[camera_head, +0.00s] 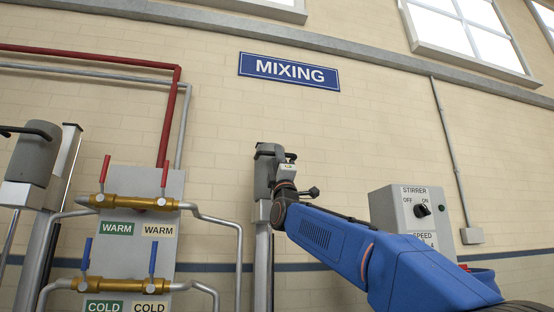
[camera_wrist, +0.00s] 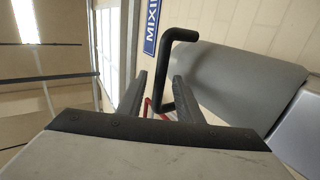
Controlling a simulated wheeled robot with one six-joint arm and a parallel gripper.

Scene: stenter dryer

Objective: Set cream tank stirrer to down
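The middle stirrer (camera_head: 268,165) is a grey motor head high on a metal column, with my blue arm reaching up beside it. In the wrist view, its grey body (camera_wrist: 235,80) fills the right side, and a black bent handle (camera_wrist: 178,36) sticks out from it. The handle's bar runs down the picture between the two fingers of my gripper (camera_wrist: 159,76). The fingers stand apart with gaps to the bar, so my gripper is open. Contact cannot be told. A second stirrer (camera_head: 36,152) stands at the far left. No label shows which is the cream tank's.
A panel with brass WARM valves (camera_head: 135,202) and COLD valves (camera_head: 127,286) is at the left. A blue MIXING sign (camera_head: 289,70) hangs above. Tanks are out of view.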

